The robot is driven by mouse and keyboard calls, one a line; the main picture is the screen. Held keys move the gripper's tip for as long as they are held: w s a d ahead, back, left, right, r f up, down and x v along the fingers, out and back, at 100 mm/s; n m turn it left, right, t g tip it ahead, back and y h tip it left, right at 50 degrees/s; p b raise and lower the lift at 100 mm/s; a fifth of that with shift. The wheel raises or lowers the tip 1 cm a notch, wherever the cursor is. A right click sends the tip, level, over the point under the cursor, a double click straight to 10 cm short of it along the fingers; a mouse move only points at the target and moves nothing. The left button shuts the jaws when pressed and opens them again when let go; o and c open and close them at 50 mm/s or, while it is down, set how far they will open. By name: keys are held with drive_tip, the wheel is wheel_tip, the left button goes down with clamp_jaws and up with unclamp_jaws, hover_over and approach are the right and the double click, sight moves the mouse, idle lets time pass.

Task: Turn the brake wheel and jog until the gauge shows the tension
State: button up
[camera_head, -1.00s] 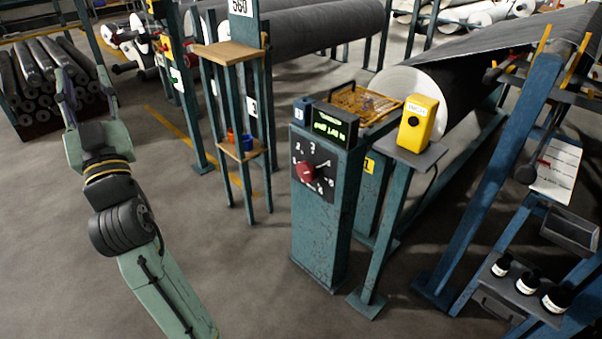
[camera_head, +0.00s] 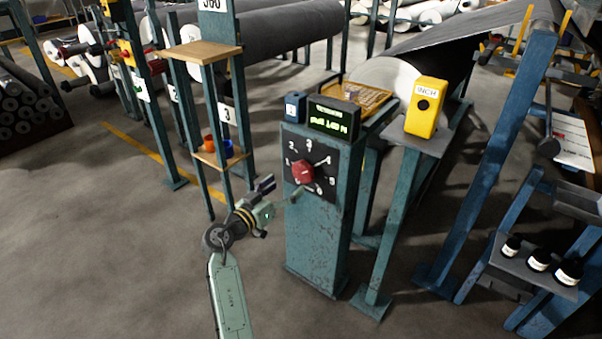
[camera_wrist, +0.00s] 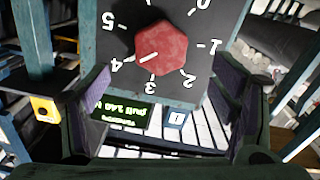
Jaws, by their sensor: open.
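The brake wheel is a red six-sided knob (camera_head: 303,172) on a black numbered dial plate on the front of a blue post. In the wrist view the knob (camera_wrist: 162,47) is upside down, its white pointer line towards the 4. The green-lit gauge display (camera_head: 333,119) sits on top of the post; its small text is not clearly readable. The yellow INCH jog box (camera_head: 426,107) with a black button stands on a stand to the right. My gripper (camera_head: 283,190) is open and empty, in front of the dial plate, with its fingers apart and not touching the knob.
A wooden-topped stand (camera_head: 200,52) with small orange and blue cups is left of the post. A blue slanted frame and a shelf (camera_head: 525,268) with black bottles are at the right. The floor in front is clear.

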sight(301, 173)
drive_tip(key=p+x, duration=0.1)
drive_tip(key=x, duration=0.7)
drive_tip(key=shift+w+d, duration=0.2)
drive_tip(key=shift+w, duration=0.1)
drive_tip(key=shift+c, duration=0.4)
drive_tip(key=c, duration=1.1)
